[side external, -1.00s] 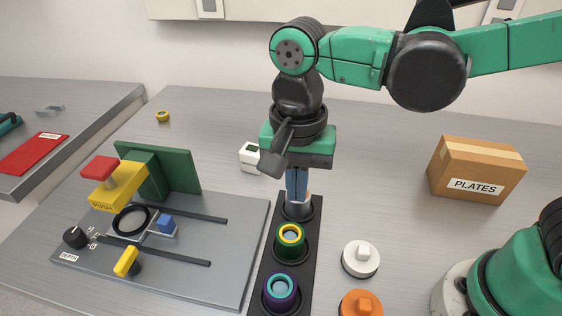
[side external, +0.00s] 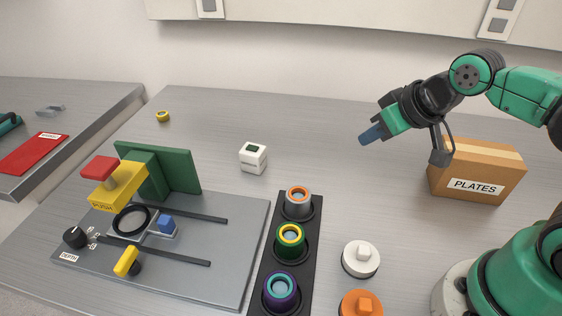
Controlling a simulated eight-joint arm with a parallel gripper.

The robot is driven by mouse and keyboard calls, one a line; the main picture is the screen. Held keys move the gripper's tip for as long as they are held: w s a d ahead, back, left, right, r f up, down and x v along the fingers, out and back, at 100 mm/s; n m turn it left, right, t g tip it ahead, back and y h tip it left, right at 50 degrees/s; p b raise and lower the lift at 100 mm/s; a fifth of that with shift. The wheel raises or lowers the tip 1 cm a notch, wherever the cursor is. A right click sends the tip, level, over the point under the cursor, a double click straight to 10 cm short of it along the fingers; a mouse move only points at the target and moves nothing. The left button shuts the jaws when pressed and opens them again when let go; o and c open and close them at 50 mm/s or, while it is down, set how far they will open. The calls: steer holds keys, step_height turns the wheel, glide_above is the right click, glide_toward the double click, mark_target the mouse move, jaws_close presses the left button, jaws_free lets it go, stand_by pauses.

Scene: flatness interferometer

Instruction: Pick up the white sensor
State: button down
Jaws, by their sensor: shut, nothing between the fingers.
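A small white box with a dark green screen, which I take to be the white sensor (side external: 253,160), stands on the grey table behind the black holder and right of the green block. It is fully in view and nothing touches it.
A black holder (side external: 268,262) carries several ringed lenses. A grey fixture plate (side external: 228,282) with a green block (side external: 170,168) and yellow push button (side external: 115,191) lies left. White (side external: 361,259) and orange (side external: 361,305) knobbed discs sit right. A PLATES box (side external: 477,169) stands behind my arm.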

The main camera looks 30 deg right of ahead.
steer(key=c, duration=1.5)
jaws_free()
steer(key=o, duration=1.3)
steer(key=shift+o, duration=0.2)
steer(key=n+g+y, duration=0.2)
steer(key=n, duration=0.3)
glide_toward(253, 148)
steer(key=s+d, duration=0.1)
steer(key=d, duration=0.2)
steer(key=shift+n+g+y, duration=0.3)
steer(key=shift+n+g, duration=0.4)
steer(key=shift+n, duration=0.2)
steer(key=w+a+f, duration=0.2)
steer(key=f, duration=0.1)
steer(key=w+a+f, duration=0.1)
steer(key=w+f, duration=0.1)
steer(key=shift+a, duration=0.3)
steer(key=shift+w+a+f, duration=0.2)
steer(key=shift+w+f, duration=0.1)
steer(key=shift+f, duration=0.25)
steer(key=shift+x, duration=2.55)
